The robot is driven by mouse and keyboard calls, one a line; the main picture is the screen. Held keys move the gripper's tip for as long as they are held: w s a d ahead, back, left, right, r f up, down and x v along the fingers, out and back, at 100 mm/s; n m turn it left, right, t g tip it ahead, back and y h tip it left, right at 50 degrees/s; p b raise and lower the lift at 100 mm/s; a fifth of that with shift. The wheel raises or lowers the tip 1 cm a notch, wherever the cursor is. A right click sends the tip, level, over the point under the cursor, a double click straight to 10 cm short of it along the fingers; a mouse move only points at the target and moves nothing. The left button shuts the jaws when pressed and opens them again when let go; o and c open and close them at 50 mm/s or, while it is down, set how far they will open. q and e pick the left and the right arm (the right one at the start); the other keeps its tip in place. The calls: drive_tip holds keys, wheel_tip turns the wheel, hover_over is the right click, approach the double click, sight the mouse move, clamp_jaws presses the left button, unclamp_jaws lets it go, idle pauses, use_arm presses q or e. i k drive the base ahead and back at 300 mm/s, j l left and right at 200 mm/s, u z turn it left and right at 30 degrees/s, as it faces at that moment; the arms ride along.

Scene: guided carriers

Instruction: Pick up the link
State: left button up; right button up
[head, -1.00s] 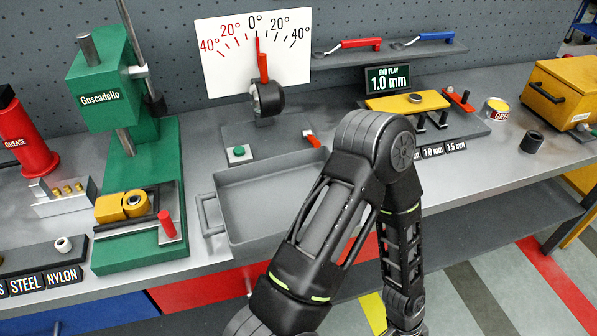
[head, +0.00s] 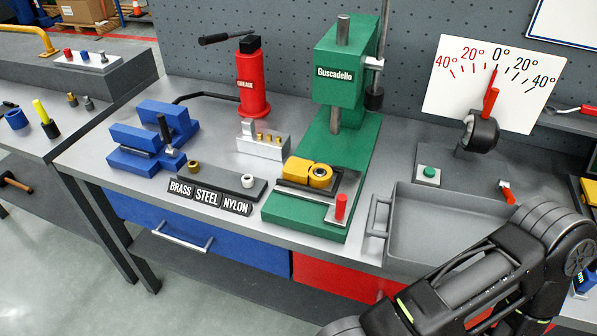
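A yellow part that looks like the link (head: 298,168) lies in a dark holder on the base of the green Guscadello press (head: 340,65). A round yellow boss with a hole shows at its right end. A red-capped lever (head: 340,206) stands at the front right of the press base. My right arm shows at the lower right, over the grey tray's front. Its gripper is out of frame, and my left gripper is not in view either.
A blue vise (head: 155,135), red grease pump (head: 252,85) and a bushing rack (head: 188,190) with BRASS, STEEL and NYLON labels stand left of the press. A grey tray (head: 378,215) and angle dial (head: 490,85) are right. Another bench (head: 30,140) stands far left.

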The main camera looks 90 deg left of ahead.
sight(296, 170)
drive_tip(key=u, duration=0.45)
drive_tip(key=j+u, duration=0.1)
drive_tip(key=u, duration=0.35)
drive_tip(key=j+u, duration=0.1)
drive_tip(key=u, duration=0.8)
drive_tip(key=j+u, duration=0.15)
drive_tip(key=u, duration=0.3)
drive_tip(key=j+u, duration=0.1)
drive_tip(key=u, duration=0.35)
